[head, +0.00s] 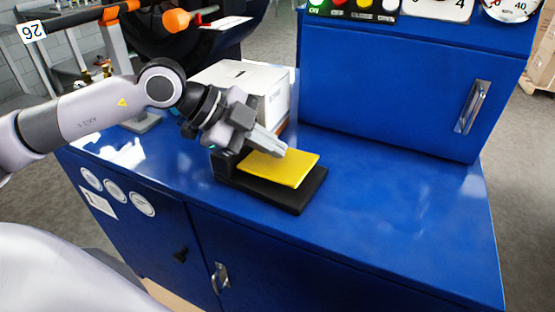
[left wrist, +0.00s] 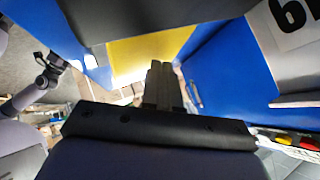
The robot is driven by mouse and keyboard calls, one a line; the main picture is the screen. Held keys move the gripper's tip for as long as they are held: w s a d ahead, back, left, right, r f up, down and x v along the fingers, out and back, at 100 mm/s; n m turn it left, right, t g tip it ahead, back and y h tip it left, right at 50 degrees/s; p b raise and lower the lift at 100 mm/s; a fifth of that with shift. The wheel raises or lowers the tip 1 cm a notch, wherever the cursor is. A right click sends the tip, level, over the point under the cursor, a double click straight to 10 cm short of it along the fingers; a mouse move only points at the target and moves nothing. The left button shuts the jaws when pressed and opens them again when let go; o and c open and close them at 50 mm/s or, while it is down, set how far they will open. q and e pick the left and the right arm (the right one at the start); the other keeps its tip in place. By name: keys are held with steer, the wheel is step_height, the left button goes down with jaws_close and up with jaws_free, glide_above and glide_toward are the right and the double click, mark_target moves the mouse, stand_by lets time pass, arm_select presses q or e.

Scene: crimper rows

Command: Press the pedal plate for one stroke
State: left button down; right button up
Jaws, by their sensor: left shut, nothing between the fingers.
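The pedal plate (head: 290,168) is a yellow slab on a black base (head: 285,195) that rests on the blue bench top. It lies nearly flat, with a dark gap or side showing under its front edge. My left gripper (head: 281,151) is shut and empty, with its fingertips over the rear part of the plate. I cannot tell whether they touch it. In the left wrist view, the shut fingers (left wrist: 162,75) show in front of the yellow plate (left wrist: 145,52). My right gripper is not in view.
A white box (head: 243,78) stands behind my left gripper. A blue cabinet (head: 395,85) with a silver handle (head: 472,107), coloured buttons and gauges rises at the back right. The bench top (head: 400,220) is clear right of the pedal. An orange-tipped bar (head: 175,20) crosses the upper left.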

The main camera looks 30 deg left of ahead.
mark_target(267, 161)
arm_select(q)
steer(key=shift+f+b, duration=0.3)
steer(key=shift+f, duration=0.15)
stand_by(0.4)
steer(key=shift+d+f+b, duration=0.1)
steer(key=shift+f+b, duration=0.25)
steer(key=shift+f, duration=0.15)
steer(key=shift+r, duration=0.1)
stand_by(0.5)
steer(key=shift+r+p, duration=0.9)
steer(key=shift+r, duration=0.3)
steer(key=shift+r, duration=0.1)
steer(key=r+p, duration=0.4)
steer(key=r, duration=0.1)
steer(key=shift+a, duration=0.4)
steer(key=shift+f, duration=0.1)
